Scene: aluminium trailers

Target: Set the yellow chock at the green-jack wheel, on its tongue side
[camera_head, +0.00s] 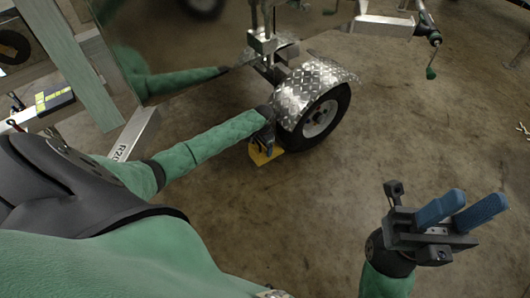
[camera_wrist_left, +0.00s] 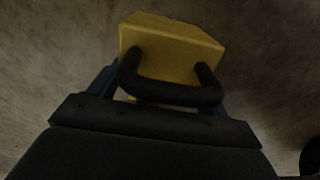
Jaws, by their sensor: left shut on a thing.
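The yellow chock (camera_head: 263,157) is low by the floor, just left of the wheel (camera_head: 320,118) under a diamond-plate fender. I cannot tell whether it touches the floor or the tyre. My left gripper (camera_head: 266,141) is shut on the chock. In the left wrist view the chock (camera_wrist_left: 170,48) and its black handle (camera_wrist_left: 168,93) lie between the blue fingers, which are partly hidden. A jack with a green handle end (camera_head: 431,73) stands on the bar at the upper right. My right gripper (camera_head: 481,199) is open and empty at the lower right.
The metal bar (camera_head: 385,25) runs across the top right. A trailer side panel (camera_head: 195,45) stands above my left arm. A black-and-yellow item (camera_head: 54,101) lies at the far left. The concrete floor (camera_head: 300,200) before the wheel is clear.

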